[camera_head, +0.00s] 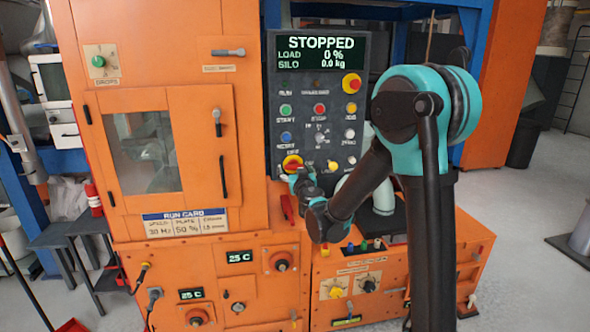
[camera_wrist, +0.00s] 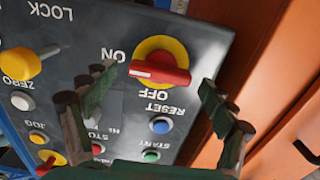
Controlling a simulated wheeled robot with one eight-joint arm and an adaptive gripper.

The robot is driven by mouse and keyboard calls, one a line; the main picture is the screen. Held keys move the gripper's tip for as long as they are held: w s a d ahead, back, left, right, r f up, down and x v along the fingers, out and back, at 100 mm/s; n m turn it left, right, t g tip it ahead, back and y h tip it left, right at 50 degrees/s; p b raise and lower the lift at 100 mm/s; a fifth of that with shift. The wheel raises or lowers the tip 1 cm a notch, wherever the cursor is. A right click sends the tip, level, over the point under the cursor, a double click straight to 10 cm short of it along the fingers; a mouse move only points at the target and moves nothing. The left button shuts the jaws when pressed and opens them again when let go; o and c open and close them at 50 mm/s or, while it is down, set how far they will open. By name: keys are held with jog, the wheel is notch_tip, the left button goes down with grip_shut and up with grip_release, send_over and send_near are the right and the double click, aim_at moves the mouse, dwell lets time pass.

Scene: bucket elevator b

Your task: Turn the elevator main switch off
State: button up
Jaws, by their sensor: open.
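The main switch (camera_head: 292,163) is a red handle on a yellow disc, low on the dark control panel. In the wrist view the main switch (camera_wrist: 160,66) shows large and upside down. Its handle lies nearly level, with its white-marked end toward the ON label; the OFF label is below it. My gripper (camera_head: 298,176) is just in front of the switch and partly covers it in the head view. In the wrist view my gripper (camera_wrist: 157,82) is open, with one finger on each side of the handle. I cannot tell whether either finger touches it.
The display (camera_head: 321,52) reads STOPPED, load 0 %, silo 0.0 kg. A yellow LOCK knob (camera_wrist: 20,64) sits beside the switch, with blue RESET (camera_wrist: 160,124) and green (camera_wrist: 151,156) buttons close by. An orange cabinet (camera_head: 205,110) flanks the panel on the left.

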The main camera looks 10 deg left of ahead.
jog(key=shift+w+a, duration=0.1)
jog(key=shift+w, duration=0.15)
jog(key=c, duration=1.1)
